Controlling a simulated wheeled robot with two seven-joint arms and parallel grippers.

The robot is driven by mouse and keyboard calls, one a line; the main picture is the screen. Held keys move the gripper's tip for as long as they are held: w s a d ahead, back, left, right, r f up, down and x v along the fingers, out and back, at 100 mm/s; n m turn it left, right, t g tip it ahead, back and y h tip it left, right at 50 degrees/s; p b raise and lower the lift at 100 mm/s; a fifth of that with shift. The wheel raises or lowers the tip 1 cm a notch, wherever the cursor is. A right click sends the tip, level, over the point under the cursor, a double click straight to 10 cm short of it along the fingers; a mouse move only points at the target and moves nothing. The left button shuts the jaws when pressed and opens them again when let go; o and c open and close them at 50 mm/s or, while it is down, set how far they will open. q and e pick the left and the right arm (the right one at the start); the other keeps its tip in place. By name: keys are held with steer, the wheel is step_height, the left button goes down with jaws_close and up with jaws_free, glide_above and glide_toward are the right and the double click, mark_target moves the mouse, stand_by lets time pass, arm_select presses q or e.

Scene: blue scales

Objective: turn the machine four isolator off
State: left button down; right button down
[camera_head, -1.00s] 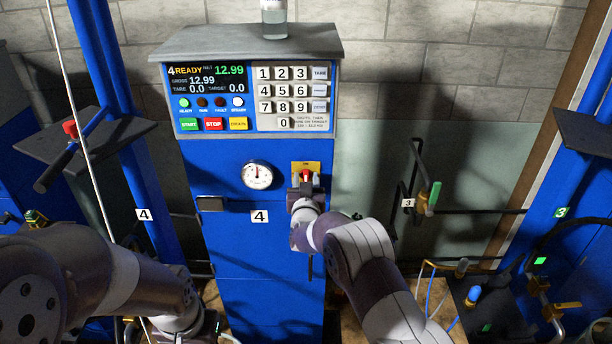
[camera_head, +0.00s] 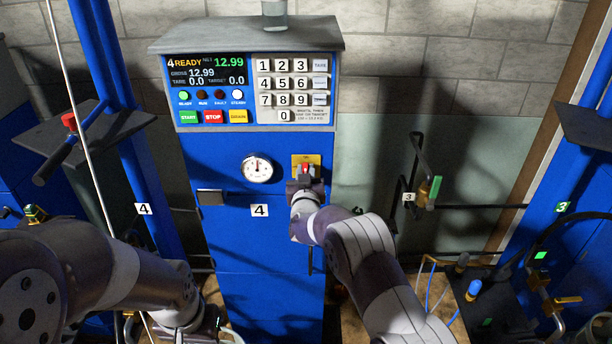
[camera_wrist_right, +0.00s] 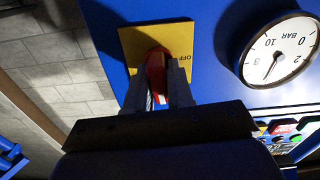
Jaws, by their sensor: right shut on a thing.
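Machine four is the blue cabinet (camera_head: 235,245) with a "4" label. Its isolator is a red knob (camera_head: 305,170) on a yellow plate (camera_head: 314,159) at the right of the front panel. My right gripper (camera_head: 305,181) is at the knob. In the right wrist view, the two fingers of my right gripper (camera_wrist_right: 161,98) are shut on the red knob (camera_wrist_right: 155,70), one on each side. The yellow plate (camera_wrist_right: 128,45) shows the word "OFF" beside the knob. My left arm is at the lower left; its gripper is too hidden to judge.
The display (camera_head: 206,75) reads READY with a green lamp lit. A pressure gauge (camera_head: 257,168) sits left of the isolator. A valve with a green handle (camera_head: 434,188) and a "3" tag is to the right. A shelf with a red-knobbed lever (camera_head: 69,121) is at left.

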steer(key=n+b, duration=0.2)
steer(key=n, duration=0.1)
steer(key=shift+a+f, duration=0.1)
steer(key=shift+f, duration=0.1)
steer(key=shift+n+b, duration=0.6)
steer(key=shift+n, duration=0.5)
steer(key=n, duration=0.2)
steer(key=shift+a+n+b, duration=0.15)
steer(key=shift+n+b, duration=0.15)
steer(key=n, duration=0.4)
steer(key=shift+a+f+n, duration=0.1)
steer(key=shift+f+n, duration=0.05)
steer(key=shift+n, duration=2.35)
steer(key=c, duration=1.1)
jaws_free()
steer(key=shift+s, duration=0.1)
